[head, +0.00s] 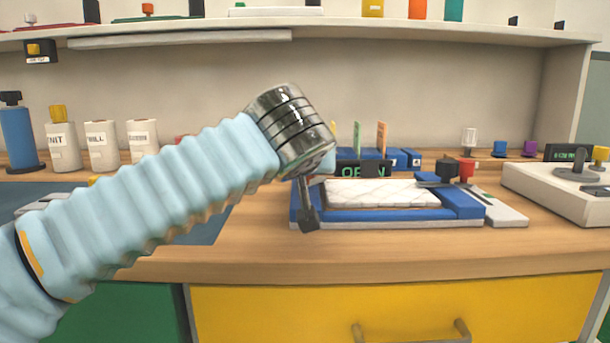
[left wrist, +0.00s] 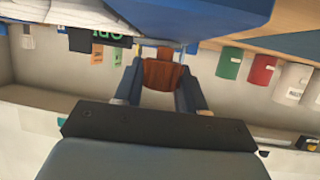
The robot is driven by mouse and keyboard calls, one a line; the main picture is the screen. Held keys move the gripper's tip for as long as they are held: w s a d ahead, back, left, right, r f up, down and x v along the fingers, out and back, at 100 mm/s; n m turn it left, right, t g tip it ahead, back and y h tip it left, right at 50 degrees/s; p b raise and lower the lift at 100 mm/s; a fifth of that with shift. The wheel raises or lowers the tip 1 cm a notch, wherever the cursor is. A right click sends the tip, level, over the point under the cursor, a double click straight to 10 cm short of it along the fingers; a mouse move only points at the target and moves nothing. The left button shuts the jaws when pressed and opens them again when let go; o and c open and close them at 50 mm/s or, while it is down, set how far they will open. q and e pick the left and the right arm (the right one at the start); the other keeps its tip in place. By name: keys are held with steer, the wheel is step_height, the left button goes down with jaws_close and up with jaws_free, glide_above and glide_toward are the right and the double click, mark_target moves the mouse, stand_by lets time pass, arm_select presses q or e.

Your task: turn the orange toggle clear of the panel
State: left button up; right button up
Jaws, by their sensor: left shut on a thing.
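An orange-brown toggle (left wrist: 163,74) sits between the two dark fingers of my left gripper (left wrist: 162,58) in the left wrist view. The fingers are shut on it, close under a blue body (left wrist: 205,14). In the head view my left gripper (head: 308,214) is at the left end of a blue panel (head: 400,217) that carries a white quilted pad (head: 375,193). The toggle cannot be made out there; my arm and gripper cover that corner. My right gripper is not in view.
A dark sign with green "OPEN" lettering (head: 363,171) stands behind the pad. Black and red knobs (head: 466,168) are at the panel's right. A white device (head: 560,190) stands farther right. White canisters (head: 102,146) line the back left. The wooden front edge is clear.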

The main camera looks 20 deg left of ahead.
arm_select(q)
steer(key=shift+d+n+g+y, duration=0.15)
steer(key=shift+n+g+y, duration=0.15)
steer(key=shift+n+y, duration=0.75)
steer(key=shift+r+n+g+y+p, duration=0.1)
steer(key=shift+n+g+y+p, duration=0.45)
steer(key=shift+n+y, duration=0.4)
steer(key=n+g+y+p, duration=0.1)
steer(key=n+y, duration=0.1)
steer(key=shift+n+g+y+p, duration=0.3)
steer(key=shift+g+y+p, duration=0.05)
steer(key=shift+y, duration=0.05)
steer(key=shift+n+g+y+p, duration=0.4)
steer(key=shift+n+g+y, duration=0.1)
steer(key=shift+n+g, duration=0.1)
steer(key=o, duration=1)
steer(key=shift+c, duration=0.2)
